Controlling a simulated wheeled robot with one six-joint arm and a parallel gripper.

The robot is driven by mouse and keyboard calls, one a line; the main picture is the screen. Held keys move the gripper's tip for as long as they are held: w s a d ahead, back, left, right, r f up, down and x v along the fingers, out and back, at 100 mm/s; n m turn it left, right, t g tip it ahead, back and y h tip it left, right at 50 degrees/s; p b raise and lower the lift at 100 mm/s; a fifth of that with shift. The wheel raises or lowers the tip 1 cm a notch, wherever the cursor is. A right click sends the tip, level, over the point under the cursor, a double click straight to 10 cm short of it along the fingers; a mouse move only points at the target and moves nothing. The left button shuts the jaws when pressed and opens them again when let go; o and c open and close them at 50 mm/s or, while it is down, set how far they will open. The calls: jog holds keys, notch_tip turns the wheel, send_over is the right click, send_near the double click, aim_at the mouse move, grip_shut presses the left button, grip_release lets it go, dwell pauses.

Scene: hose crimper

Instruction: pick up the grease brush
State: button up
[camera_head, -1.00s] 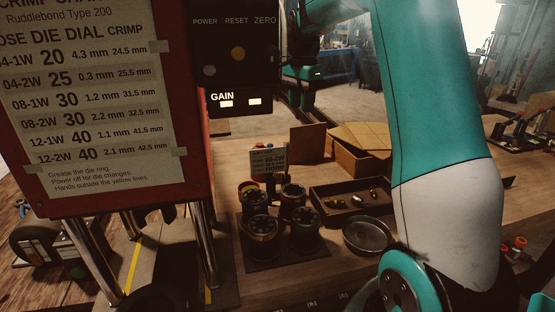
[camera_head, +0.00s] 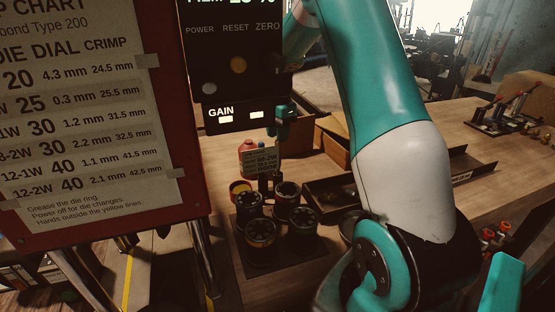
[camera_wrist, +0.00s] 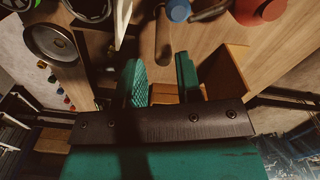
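My gripper (camera_wrist: 161,72) shows in the wrist view as two teal fingers, apart, with nothing between them. A rounded brown handle (camera_wrist: 163,38), likely the grease brush, lies just beyond the fingertips, roughly in line with the gap. Its lower end is not clear. In the head view my gripper (camera_head: 283,125) hangs at the back of the bench, above a small card (camera_head: 262,161) and behind the die cups. I cannot make out the brush for sure in the head view.
A red bottle (camera_wrist: 262,9) and a blue-topped item (camera_wrist: 179,10) stand close to the handle. Several round dies (camera_head: 261,233) stand on a dark plate in front. A dark tray (camera_head: 330,203) and a cardboard box (camera_head: 333,147) are on the right. The crimper's chart panel (camera_head: 80,120) fills the left.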

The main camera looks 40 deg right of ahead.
jog(key=shift+w+d+f+p, duration=0.1)
jog(key=shift+f+p, duration=0.65)
jog(key=shift+f, duration=0.7)
jog(key=shift+w+d+f+p, duration=0.1)
jog(key=shift+f+p, duration=0.65)
jog(key=shift+f, duration=0.65)
grip_shut()
